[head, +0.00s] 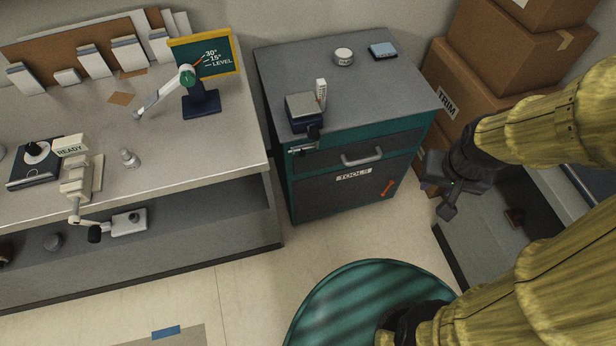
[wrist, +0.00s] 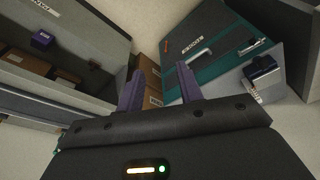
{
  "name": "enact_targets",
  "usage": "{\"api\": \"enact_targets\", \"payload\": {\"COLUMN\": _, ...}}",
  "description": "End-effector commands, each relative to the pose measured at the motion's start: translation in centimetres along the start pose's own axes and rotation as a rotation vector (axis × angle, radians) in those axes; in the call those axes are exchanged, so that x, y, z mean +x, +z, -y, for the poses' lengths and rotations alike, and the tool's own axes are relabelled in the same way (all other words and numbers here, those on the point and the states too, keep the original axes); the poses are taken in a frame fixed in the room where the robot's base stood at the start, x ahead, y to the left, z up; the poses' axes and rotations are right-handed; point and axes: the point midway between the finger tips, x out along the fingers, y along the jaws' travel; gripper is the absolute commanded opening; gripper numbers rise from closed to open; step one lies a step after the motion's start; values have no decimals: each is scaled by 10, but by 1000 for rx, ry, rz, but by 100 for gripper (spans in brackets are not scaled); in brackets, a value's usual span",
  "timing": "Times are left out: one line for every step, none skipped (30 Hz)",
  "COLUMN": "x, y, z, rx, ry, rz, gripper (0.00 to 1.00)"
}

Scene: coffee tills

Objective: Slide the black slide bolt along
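In the wrist view the bolt's metal bar (wrist: 253,46) shows small on the tilted cabinet front, at the upper right. My gripper (head: 447,210) is in the air to the right of the cabinet, well apart from the bolt. In the wrist view my gripper's two purple fingers (wrist: 161,80) stand apart with nothing between them. The exact position of the bolt along its track is too small to tell.
A drawer handle (head: 362,158) sticks out of the cabinet front near the bolt. A small box device (head: 305,108) stands on the cabinet top above it. Cardboard boxes (head: 455,85) stand at the right, and a long bench (head: 190,160) at the left.

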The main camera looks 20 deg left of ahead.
Motion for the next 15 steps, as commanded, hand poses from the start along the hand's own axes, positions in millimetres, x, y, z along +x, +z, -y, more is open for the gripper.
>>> {"api": "enact_targets", "payload": {"x": 0, "y": 0, "z": 0, "rx": 0, "ry": 0, "rz": 0, "gripper": 36}}
{"api": "enact_targets", "payload": {"x": 0, "y": 0, "z": 0, "rx": 0, "ry": 0, "rz": 0, "gripper": 36}}
{"api": "enact_targets", "payload": {"x": 0, "y": 0, "z": 0, "rx": 0, "ry": 0, "rz": 0, "gripper": 36}}
{"api": "enact_targets", "payload": {"x": 0, "y": 0, "z": 0, "rx": 0, "ry": 0, "rz": 0, "gripper": 36}}
{"api": "enact_targets", "payload": {"x": 0, "y": 0, "z": 0, "rx": 0, "ry": 0, "rz": 0, "gripper": 36}}
{"api": "enact_targets", "payload": {"x": 0, "y": 0, "z": 0, "rx": 0, "ry": 0, "rz": 0, "gripper": 36}}
{"api": "enact_targets", "payload": {"x": 0, "y": 0, "z": 0, "rx": 0, "ry": 0, "rz": 0, "gripper": 36}}
{"api": "enact_targets", "payload": {"x": 1, "y": 0, "z": 0, "rx": -1, "ry": -1, "rz": 0, "gripper": 36}}
{"api": "enact_targets", "payload": {"x": 3, "y": -1, "z": 2, "rx": -4, "ry": -2, "rz": -1, "gripper": 36}}
{"api": "enact_targets", "payload": {"x": 5, "y": -2, "z": 3, "rx": -8, "ry": -4, "rz": -2, "gripper": 36}}
{"api": "enact_targets", "payload": {"x": 8, "y": -3, "z": 5, "rx": -12, "ry": -7, "rz": -3, "gripper": 36}}
{"api": "enact_targets", "payload": {"x": 14, "y": -6, "z": 8, "rx": -19, "ry": -11, "rz": -4, "gripper": 36}}
{"api": "enact_targets", "payload": {"x": 20, "y": -8, "z": 11, "rx": -28, "ry": -15, "rz": -6, "gripper": 36}}
{"api": "enact_targets", "payload": {"x": 26, "y": -10, "z": 15, "rx": -38, "ry": -20, "rz": -8, "gripper": 36}}
{"api": "enact_targets", "payload": {"x": 37, "y": -14, "z": 22, "rx": -53, "ry": -25, "rz": -13, "gripper": 36}}
